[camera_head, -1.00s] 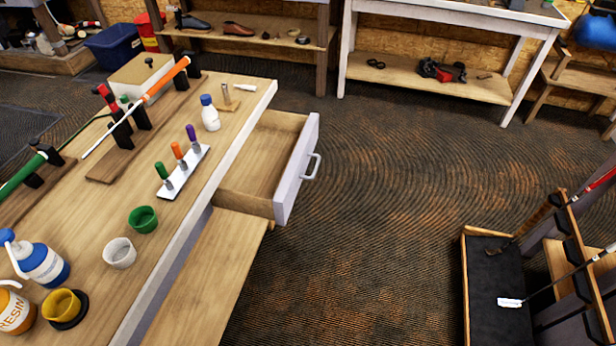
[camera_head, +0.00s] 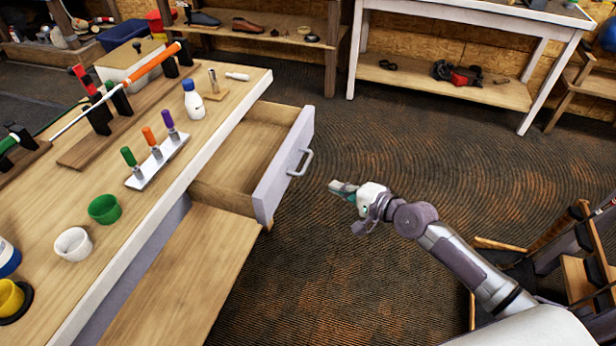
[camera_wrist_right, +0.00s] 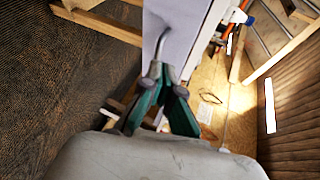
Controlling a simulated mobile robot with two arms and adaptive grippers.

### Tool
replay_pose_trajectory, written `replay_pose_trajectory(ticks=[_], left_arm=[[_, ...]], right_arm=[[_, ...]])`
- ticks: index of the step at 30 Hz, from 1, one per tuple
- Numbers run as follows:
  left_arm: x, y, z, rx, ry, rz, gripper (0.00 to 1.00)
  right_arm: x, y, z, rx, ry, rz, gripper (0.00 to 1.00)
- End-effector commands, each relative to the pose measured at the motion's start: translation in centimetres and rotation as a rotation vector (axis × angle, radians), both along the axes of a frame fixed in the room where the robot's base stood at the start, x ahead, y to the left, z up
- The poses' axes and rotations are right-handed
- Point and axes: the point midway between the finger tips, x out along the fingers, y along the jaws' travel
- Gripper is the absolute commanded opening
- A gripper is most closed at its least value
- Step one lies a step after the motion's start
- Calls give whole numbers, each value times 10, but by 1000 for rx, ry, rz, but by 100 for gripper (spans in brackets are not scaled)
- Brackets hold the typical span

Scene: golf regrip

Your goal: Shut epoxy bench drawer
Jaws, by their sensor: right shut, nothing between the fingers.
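The epoxy bench drawer (camera_head: 284,164) stands pulled out from the right side of the wooden bench (camera_head: 232,95). Its inside looks empty, and its grey front bears a pale bar handle (camera_head: 301,162). My right gripper (camera_head: 337,187) is shut and empty. It is in front of the drawer, a little to the right of the handle and apart from it in the head view. In the right wrist view, the green fingers (camera_wrist_right: 164,94) point toward the pale drawer front (camera_wrist_right: 184,35), with the handle (camera_wrist_right: 157,52) near their tips. My left gripper is not in view.
A lower shelf board (camera_head: 180,280) juts out below the drawer.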

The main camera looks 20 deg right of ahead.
Motion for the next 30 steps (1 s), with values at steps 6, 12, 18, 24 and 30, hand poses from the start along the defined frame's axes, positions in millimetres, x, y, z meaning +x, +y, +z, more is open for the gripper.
replay_pose_trajectory(ticks=[6,12,18,24,30], left_arm=[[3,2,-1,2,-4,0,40],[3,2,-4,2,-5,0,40],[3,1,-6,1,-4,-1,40],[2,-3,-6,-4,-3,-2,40],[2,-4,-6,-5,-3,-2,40]], right_arm=[[41,24,-15,0,-1,-1,0],[70,40,-27,-2,-1,-1,0],[84,48,-33,-3,-1,0,0],[86,50,-34,-3,-1,0,0],[86,50,-34,-3,-1,0,0]])
